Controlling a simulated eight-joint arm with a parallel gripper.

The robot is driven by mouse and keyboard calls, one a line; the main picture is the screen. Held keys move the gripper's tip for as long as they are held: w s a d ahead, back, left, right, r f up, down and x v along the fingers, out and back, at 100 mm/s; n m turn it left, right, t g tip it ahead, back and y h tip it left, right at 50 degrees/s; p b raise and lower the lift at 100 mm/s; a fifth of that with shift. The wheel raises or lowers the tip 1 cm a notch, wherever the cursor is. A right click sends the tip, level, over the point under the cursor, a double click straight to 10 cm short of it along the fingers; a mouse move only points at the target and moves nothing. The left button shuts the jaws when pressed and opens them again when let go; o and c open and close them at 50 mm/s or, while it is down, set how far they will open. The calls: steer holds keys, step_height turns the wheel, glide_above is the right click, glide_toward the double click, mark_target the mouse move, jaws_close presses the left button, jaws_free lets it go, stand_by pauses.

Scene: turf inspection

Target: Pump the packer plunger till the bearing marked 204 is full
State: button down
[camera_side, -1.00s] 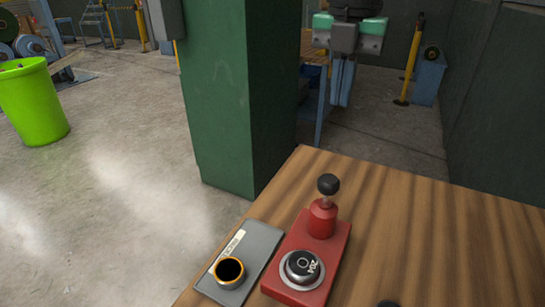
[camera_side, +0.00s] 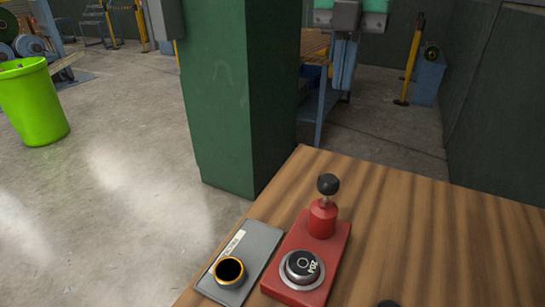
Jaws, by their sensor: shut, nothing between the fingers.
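The red packer (camera_side: 335,250) stands on the wooden table. Its plunger has a black ball knob (camera_side: 328,184) on a short metal shaft, standing up above the red barrel (camera_side: 322,217). A bearing (camera_side: 303,266) with a metal rim and dark top sits on the front end of the packer's base; its white mark, turned sideways, appears to read 204. I cannot see grease in it. My gripper (camera_side: 343,88) hangs at the top of the view, behind and above the plunger and well apart from it. Its blue-grey fingers are together and empty.
A grey plate (camera_side: 257,247) left of the packer carries a dark cup with an orange rim (camera_side: 229,270) and a pale label. A black object (camera_side: 388,303) shows at the bottom edge. A green pillar (camera_side: 220,100) stands behind the table. The wooden top to the right is clear.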

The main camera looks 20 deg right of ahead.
mark_target(328, 178)
steer(key=shift+f, duration=0.15)
step_height(328, 178, down, 14)
steer(key=shift+r, duration=0.1)
stand_by(0.7)
steer(key=shift+f, duration=1.1)
steer(key=shift+r, duration=0.1)
step_height(328, 178, up, 14)
